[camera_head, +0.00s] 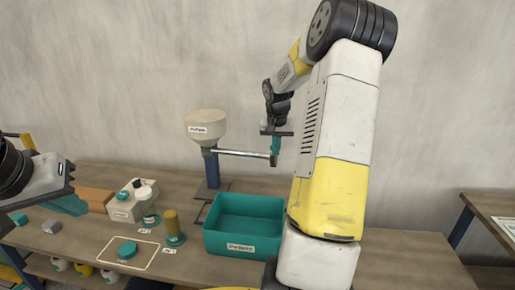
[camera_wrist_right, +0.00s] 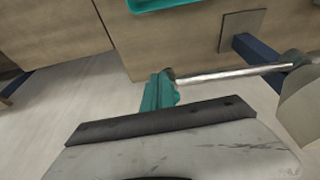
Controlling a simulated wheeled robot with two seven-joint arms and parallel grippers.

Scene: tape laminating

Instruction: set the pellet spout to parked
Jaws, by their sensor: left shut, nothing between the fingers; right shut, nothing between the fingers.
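The pellet spout is a silver horizontal tube (camera_head: 243,154) that runs right from under a cream hopper (camera_head: 205,125) on a blue post (camera_head: 212,170). My right gripper (camera_head: 275,150) is at the tube's free right end, its teal fingers shut and pointing down. In the right wrist view the tube (camera_wrist_right: 225,75) ends at or against the side of the shut fingers (camera_wrist_right: 159,92); nothing shows between them. I cannot tell whether they touch. My left gripper (camera_head: 72,204) is shut and empty at the left, over the table's left part, away from the spout.
A teal bin (camera_head: 243,243) stands on the table in front of the spout. Left of it are a brown-topped cylinder (camera_head: 172,225), a teal puck (camera_head: 127,250) on an outlined pad, a cream device (camera_head: 125,207) and an orange-brown block (camera_head: 95,200). Another table (camera_head: 490,205) stands at the right.

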